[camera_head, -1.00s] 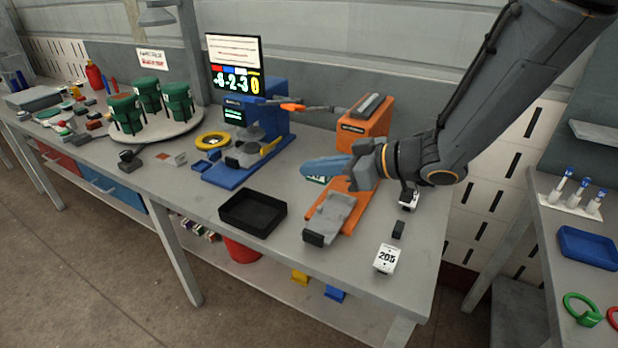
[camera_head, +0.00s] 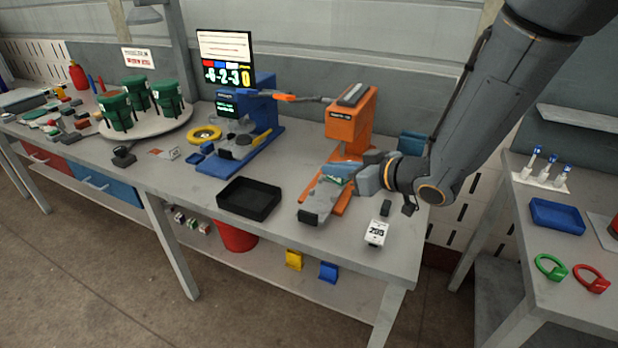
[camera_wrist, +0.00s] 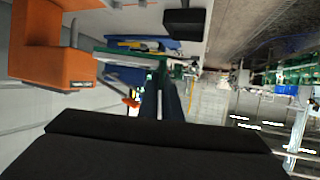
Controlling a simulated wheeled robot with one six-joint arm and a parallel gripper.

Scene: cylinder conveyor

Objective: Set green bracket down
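The green bracket (camera_head: 338,173) shows in the head view as a small green and pale piece at the tip of my gripper (camera_head: 346,176). It is over the grey plate of the orange machine (camera_head: 350,122). In the wrist view, the green bracket (camera_wrist: 128,57) is a flat green piece with a pale edge at the end of my gripper's two close-set fingers (camera_wrist: 160,85). My gripper appears shut on it. The grey plate (camera_head: 325,195) lies just below and in front. I cannot tell whether the bracket touches the plate.
A black tray (camera_head: 249,199) lies to the left, and a white tag-like block (camera_head: 376,233) stands to the front right. A blue machine (camera_head: 262,115) stands behind to the left. Green stands sit on a round plate (camera_head: 150,127). A side table (camera_head: 560,255) is at right.

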